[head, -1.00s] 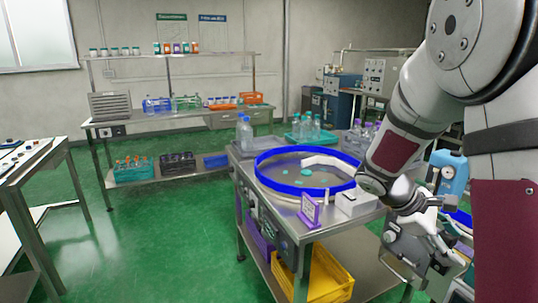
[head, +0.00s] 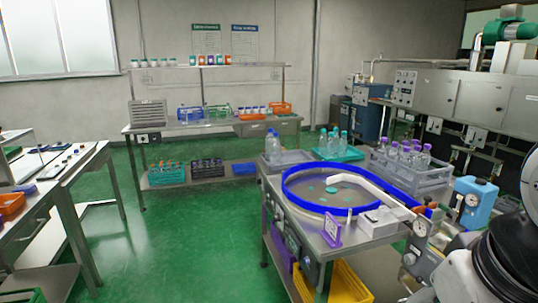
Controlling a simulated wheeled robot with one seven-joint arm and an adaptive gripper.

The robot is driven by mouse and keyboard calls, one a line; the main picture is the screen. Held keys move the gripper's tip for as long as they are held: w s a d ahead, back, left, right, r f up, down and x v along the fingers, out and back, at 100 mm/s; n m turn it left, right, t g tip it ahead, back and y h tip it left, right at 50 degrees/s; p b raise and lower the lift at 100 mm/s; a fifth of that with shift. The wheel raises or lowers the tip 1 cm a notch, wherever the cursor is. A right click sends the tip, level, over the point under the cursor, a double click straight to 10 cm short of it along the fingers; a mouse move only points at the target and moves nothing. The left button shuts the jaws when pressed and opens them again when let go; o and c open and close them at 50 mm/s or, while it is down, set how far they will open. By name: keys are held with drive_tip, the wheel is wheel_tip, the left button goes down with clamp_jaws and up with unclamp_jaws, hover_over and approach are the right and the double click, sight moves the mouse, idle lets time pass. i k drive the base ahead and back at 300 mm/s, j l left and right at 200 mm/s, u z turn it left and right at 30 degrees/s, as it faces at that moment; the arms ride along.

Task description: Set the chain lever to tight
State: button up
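I cannot make out the chain lever for certain in the head view. A small orange part (head: 428,206) shows beside a round gauge (head: 421,227) at the right end of the steel table, but I cannot tell what it is. A long grey steel machine (head: 470,98) with a green motor on top stands at the back right. My arm fills the lower right corner and hides part of the equipment there.
A steel table with a blue-rimmed round turntable (head: 287,184) stands in the middle. A crate of purple-capped bottles (head: 384,172) and a blue gauge box (head: 474,203) are to its right. A yellow crate (head: 345,284) sits below. Green floor (head: 185,235) is clear at left.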

sight(419, 279)
drive_tip(key=z, duration=0.7)
drive_tip(key=i+j+z, duration=0.2)
drive_tip(key=i+j, duration=0.2)
drive_tip(key=k+j, duration=0.15)
drive_tip(key=k, duration=0.45)
